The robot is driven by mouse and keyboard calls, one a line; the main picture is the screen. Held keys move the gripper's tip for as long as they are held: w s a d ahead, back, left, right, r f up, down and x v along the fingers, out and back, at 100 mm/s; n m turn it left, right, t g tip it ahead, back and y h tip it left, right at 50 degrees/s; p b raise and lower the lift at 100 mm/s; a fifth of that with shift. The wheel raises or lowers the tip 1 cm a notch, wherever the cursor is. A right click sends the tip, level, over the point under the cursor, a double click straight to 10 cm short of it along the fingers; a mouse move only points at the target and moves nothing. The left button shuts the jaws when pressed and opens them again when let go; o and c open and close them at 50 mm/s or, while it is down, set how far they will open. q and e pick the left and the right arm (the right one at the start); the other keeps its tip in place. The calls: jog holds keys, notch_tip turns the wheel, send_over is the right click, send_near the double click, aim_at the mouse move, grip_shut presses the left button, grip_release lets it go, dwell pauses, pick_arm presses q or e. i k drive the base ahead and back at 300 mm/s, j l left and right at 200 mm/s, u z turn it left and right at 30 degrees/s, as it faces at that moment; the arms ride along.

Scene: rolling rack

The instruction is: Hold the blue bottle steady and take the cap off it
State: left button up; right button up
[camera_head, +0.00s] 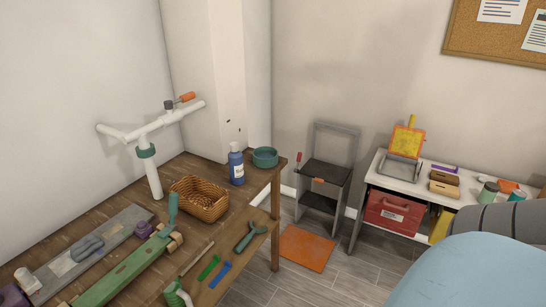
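The blue bottle (237,168) stands upright on the wooden workbench (158,186), near its far right corner. It has a pale label on its front. A light grey cap (234,146) sits on top of its neck. Neither of my grippers shows in the head view, and nothing touches the bottle.
A teal bowl (265,157) stands close to the bottle's right, and a wicker basket (199,199) is in front of it. A white pipe stand (150,168) rises farther left. Tools cover the near bench. A step stool (325,174) and white shelf (381,175) stand right.

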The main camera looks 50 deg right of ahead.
aim_at(234, 159)
jog(key=z, duration=1.25)
